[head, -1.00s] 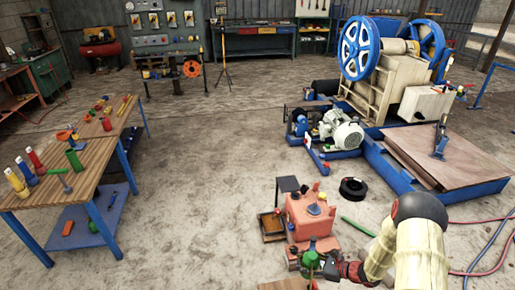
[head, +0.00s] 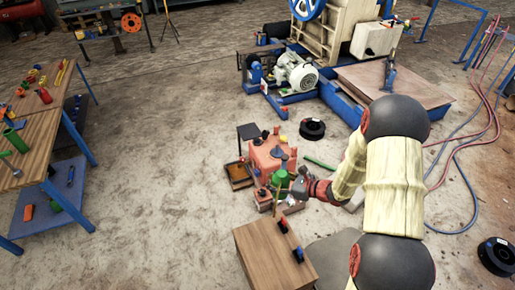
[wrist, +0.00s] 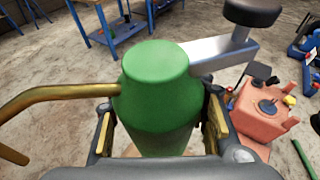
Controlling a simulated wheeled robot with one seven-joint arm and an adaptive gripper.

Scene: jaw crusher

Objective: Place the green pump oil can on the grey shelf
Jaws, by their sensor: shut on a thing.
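The green pump oil can (wrist: 155,95) stands upright between the fingers of my gripper (wrist: 160,135) in the wrist view. A brass spout sticks out to its left, and a grey lever with a black knob to its upper right. In the head view my gripper (head: 298,186) is shut on the can (head: 281,179), close in front of an orange-red unit (head: 268,157). A small dark grey flat plate (head: 252,131), which may be the grey shelf, is at that unit's back left. The can's base is hidden, so I cannot tell whether it touches anything.
A rusty-brown tray (head: 238,175) is left of the unit. A wooden box (head: 262,254) stands nearer me. A black ring (head: 312,129) and green bar (head: 320,162) lie behind right. A workbench (head: 40,150) is at left. The floor between bench and unit is clear.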

